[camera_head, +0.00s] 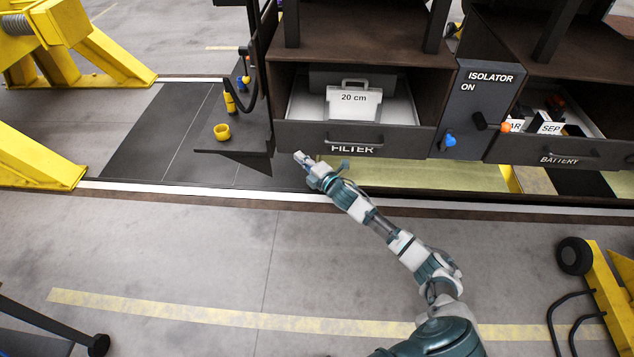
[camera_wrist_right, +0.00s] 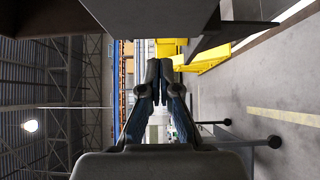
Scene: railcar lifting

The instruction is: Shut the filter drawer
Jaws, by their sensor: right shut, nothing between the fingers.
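The filter drawer (camera_head: 313,135) is in the middle of the head view, in the underframe of the railcar. Its dark front bears the word FILTER and a handle. The drawer stands open, and its light inside shows, with a white box (camera_head: 353,106) marked "20 cm" in it. My right gripper (camera_head: 299,156) is just below and in front of the left end of the drawer front; I cannot tell whether it touches. Its fingers are together and empty, as the right wrist view (camera_wrist_right: 166,66) also shows. My left gripper is not in view.
Right of the drawer is the isolator panel (camera_head: 477,105) marked ON, then the open battery drawer (camera_head: 545,153). A dark shelf (camera_head: 235,143) with a yellow cup (camera_head: 222,132) juts out at left. Yellow stands (camera_head: 100,55) are at far left.

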